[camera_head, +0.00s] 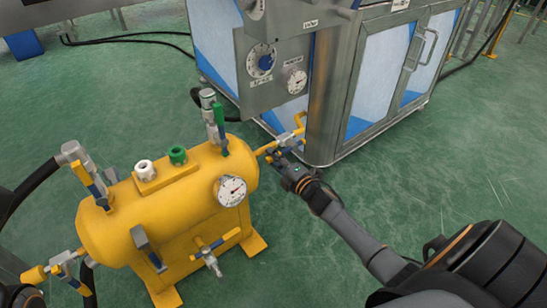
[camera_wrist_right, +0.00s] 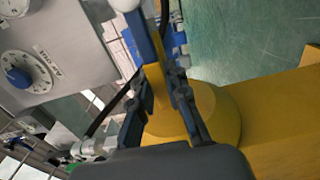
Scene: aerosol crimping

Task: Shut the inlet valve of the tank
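The yellow tank (camera_head: 165,215) stands on the floor at left in the head view, and its end fills the right of the wrist view (camera_wrist_right: 280,110). Several valves with levers sit on it. One valve (camera_head: 288,140) is on the yellow pipe at its right end. My right gripper (camera_head: 277,158) is at that valve. In the right wrist view my right gripper's fingers (camera_wrist_right: 156,85) lie on both sides of a yellow-and-blue lever (camera_wrist_right: 144,40). Whether they press on it, I cannot tell. I do not see my left gripper.
A grey machine with a control panel (camera_head: 274,68) and glazed doors (camera_head: 377,75) stands just behind the valve. A round gauge (camera_head: 230,190) is on the tank's front. Dark hoses run at the far left. The green floor (camera_head: 440,170) is clear at right.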

